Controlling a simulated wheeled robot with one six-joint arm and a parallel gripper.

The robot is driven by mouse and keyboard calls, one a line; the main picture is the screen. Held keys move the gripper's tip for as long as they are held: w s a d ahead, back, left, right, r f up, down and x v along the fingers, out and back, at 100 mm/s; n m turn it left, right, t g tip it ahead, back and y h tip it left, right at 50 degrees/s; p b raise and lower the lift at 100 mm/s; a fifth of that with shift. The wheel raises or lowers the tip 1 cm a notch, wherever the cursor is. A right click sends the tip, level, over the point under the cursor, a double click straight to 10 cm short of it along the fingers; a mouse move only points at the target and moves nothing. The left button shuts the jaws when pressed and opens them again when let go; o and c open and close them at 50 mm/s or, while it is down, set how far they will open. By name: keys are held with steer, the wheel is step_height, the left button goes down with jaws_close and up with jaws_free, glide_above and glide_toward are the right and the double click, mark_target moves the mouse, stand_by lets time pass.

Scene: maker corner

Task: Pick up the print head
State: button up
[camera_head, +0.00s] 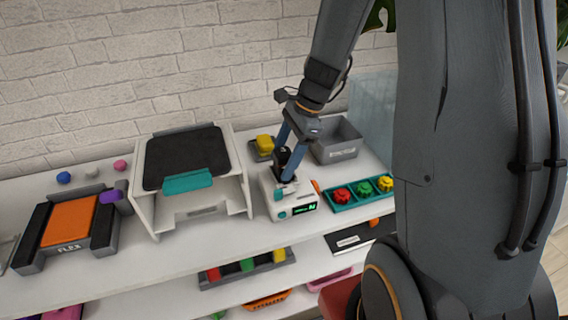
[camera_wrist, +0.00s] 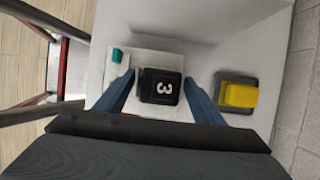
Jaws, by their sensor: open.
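A black block marked 3 (camera_wrist: 160,87), which looks like the print head, sits on top of a small white device (camera_head: 297,209) with a lit green display. The block also shows in the head view (camera_head: 283,157), partly hidden by my fingers. My gripper (camera_wrist: 160,96) is open, with one blue finger on each side of the block in the wrist view. In the head view my gripper (camera_head: 291,150) reaches down to the block from above. I cannot tell whether the fingers touch it.
A yellow block on a dark base (camera_wrist: 239,94) stands close beside my right finger in the wrist view. A grey bin (camera_head: 336,142) is behind, and a teal tray with red, green and yellow knobs (camera_head: 366,205) is to the right. A white black-topped stand (camera_head: 143,205) is left.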

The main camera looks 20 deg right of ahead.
steer(key=c, duration=1.3)
step_height(320, 180, up, 10)
steer(key=shift+b, duration=0.6)
